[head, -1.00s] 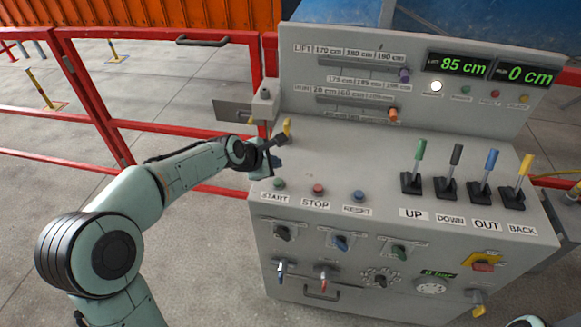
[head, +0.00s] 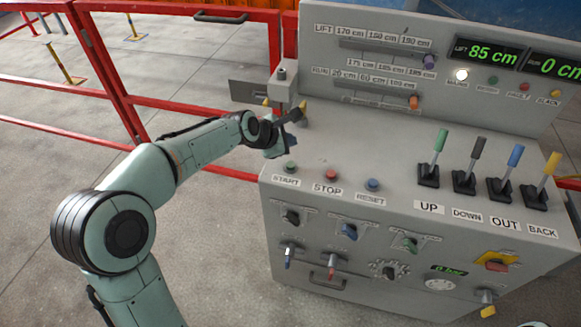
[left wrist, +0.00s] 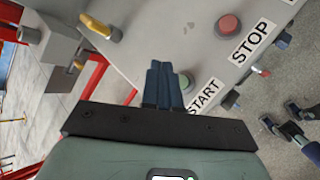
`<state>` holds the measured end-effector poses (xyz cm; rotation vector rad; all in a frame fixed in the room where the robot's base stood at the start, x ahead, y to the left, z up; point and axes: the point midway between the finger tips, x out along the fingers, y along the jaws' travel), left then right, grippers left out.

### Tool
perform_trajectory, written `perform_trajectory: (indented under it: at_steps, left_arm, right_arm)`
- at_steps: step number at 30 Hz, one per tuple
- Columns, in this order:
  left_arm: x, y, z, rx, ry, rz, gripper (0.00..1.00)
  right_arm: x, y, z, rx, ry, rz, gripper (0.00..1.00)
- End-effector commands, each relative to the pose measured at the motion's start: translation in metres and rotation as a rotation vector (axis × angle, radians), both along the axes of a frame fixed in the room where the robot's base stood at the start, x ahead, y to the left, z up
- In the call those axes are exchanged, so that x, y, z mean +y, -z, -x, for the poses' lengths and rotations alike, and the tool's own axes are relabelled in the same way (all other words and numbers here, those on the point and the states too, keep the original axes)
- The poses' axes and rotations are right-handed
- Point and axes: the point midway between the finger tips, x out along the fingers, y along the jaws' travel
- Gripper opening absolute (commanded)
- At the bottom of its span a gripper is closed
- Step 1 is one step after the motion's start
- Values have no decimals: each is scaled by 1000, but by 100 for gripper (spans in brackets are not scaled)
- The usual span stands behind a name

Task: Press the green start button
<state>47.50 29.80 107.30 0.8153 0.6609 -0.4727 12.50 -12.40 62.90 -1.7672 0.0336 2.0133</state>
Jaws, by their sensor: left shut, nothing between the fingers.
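The green start button (head: 290,167) stands above the START label (head: 285,181) at the left front of the grey control panel's ledge. My left gripper (head: 292,141) is over the ledge, just behind and above the button in the head view. In the left wrist view its fingers (left wrist: 163,84) are shut with nothing between them. The green button (left wrist: 184,80) shows there close to the right of the fingers, partly hidden by them. I see no clear contact between fingers and button. My right gripper is not in view.
The red STOP button (head: 331,174) and the blue RESET button (head: 373,184) sit to the right. Several levers, such as the green UP lever (head: 438,147), stand further right. A yellow-tipped post (head: 303,107) stands behind the gripper. A red railing (head: 190,88) is behind the arm.

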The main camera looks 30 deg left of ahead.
Motion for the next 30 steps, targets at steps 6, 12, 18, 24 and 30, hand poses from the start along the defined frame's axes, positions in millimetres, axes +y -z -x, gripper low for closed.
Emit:
perform_trajectory:
  at_steps: [6,12,18,24,30]
  left_arm:
    - [0,39,1,4,0,1,0]
    - [0,56,1,1,2,0,0]
    - [0,58,0,0,1,-1,0]
    - [0,58,0,0,1,-1,0]
    - [0,58,0,0,1,-1,0]
  right_arm:
    - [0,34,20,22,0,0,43]
    - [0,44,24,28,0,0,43]
    - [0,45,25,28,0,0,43]
    - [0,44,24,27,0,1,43]
    - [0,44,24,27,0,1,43]
